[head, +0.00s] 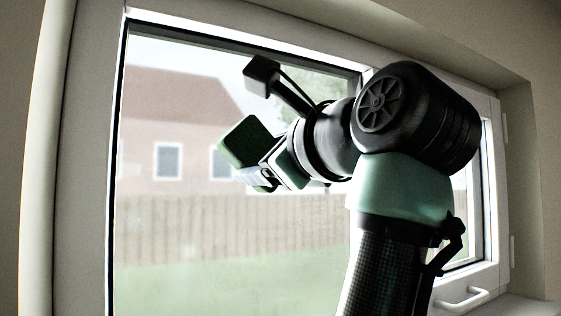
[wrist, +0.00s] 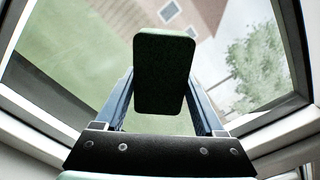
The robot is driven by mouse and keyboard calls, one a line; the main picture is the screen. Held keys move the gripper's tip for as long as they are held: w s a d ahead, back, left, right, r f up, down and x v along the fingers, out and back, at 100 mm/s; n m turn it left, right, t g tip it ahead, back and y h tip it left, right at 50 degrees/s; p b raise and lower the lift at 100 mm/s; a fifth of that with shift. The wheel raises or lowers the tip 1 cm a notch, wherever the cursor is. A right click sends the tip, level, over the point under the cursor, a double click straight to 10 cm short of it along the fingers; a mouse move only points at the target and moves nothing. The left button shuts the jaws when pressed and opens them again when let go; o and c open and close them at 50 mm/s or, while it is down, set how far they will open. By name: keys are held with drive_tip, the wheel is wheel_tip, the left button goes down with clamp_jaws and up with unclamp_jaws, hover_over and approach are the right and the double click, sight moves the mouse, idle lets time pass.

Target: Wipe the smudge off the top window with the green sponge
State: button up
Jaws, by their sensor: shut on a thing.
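The green sponge (head: 246,141) is in my gripper (head: 262,172), in front of the window pane. In the wrist view the sponge (wrist: 164,72) is a dark green block between the two fingers of my gripper (wrist: 163,100), which are shut on it. The window (head: 230,225) has a large glass pane in a white frame. I cannot tell whether the sponge touches the glass. I cannot make out a distinct smudge; the pane looks hazy, and my arm hides part of it.
The white window frame (head: 85,160) surrounds the pane, and a second sash stands at the right, partly behind my arm. A white handle (head: 462,299) sticks out at lower right. A house, a fence and grass show outside through the glass.

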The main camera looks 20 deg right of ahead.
drive_tip(key=shift+a, duration=0.35)
drive_tip(key=shift+s+d, duration=0.15)
drive_tip(key=s+b, duration=0.1)
drive_tip(key=s, duration=0.5)
drive_tip(key=shift+d+b, duration=0.1)
drive_tip(key=shift+b, duration=0.2)
